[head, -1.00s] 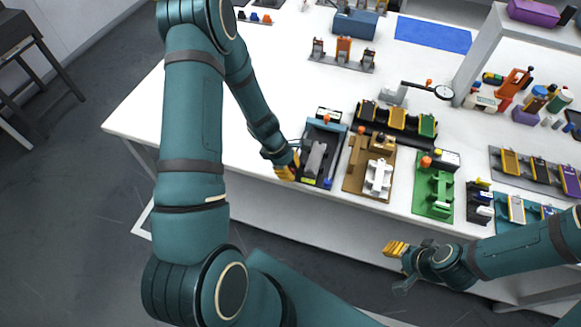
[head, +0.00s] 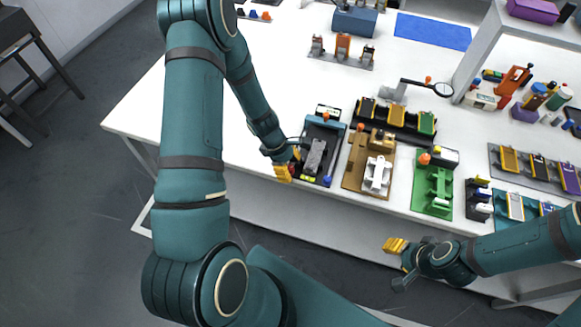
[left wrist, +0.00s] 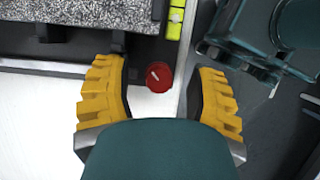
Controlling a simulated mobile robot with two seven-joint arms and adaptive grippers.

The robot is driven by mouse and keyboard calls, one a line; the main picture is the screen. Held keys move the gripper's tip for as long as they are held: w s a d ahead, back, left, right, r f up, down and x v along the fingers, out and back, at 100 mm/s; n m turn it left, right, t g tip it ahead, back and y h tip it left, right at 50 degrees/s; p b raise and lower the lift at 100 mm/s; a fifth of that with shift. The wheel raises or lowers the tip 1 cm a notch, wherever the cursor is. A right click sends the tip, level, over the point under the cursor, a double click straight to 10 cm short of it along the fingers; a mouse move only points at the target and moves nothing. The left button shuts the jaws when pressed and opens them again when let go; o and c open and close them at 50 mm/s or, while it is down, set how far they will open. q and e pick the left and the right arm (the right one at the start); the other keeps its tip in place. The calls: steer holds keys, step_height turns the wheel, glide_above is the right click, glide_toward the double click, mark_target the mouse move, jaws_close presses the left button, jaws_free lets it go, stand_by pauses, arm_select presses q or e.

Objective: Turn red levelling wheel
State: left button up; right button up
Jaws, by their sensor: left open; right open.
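The red levelling wheel (left wrist: 159,77) is a small round red knob with a pale mark, at the corner of a dark fixture in the left wrist view. In the head view, the dark fixture (head: 325,134) with a grey block stands near the table's front edge; the wheel is mostly hidden there by my gripper. My left gripper (left wrist: 160,88) is open, its yellow fingers on either side of the wheel with gaps; it also shows at the fixture's front left corner in the head view (head: 286,170). My right gripper (head: 396,246) is open and empty, in front of the table edge.
A yellow-green level vial (left wrist: 175,22) sits on the fixture close to the wheel. To the right stand a brown fixture (head: 356,172) and a green fixture (head: 433,186). The white table (head: 190,130) is clear to the left of the dark fixture.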

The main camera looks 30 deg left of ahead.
arm_select(q)
steer(key=v, duration=1.1)
steer(key=shift+r, duration=0.35)
steer(key=shift+a, duration=0.1)
steer(key=r+m+g+y, duration=0.15)
steer(key=m+y, duration=0.25)
steer(key=m, duration=2.5)
glide_above(290, 168)
steer(key=shift+t, duration=0.25)
step_height(290, 168, down, 13)
steer(key=b, duration=0.3)
steer(key=shift+w+r, duration=0.15)
steer(key=shift+r, duration=0.05)
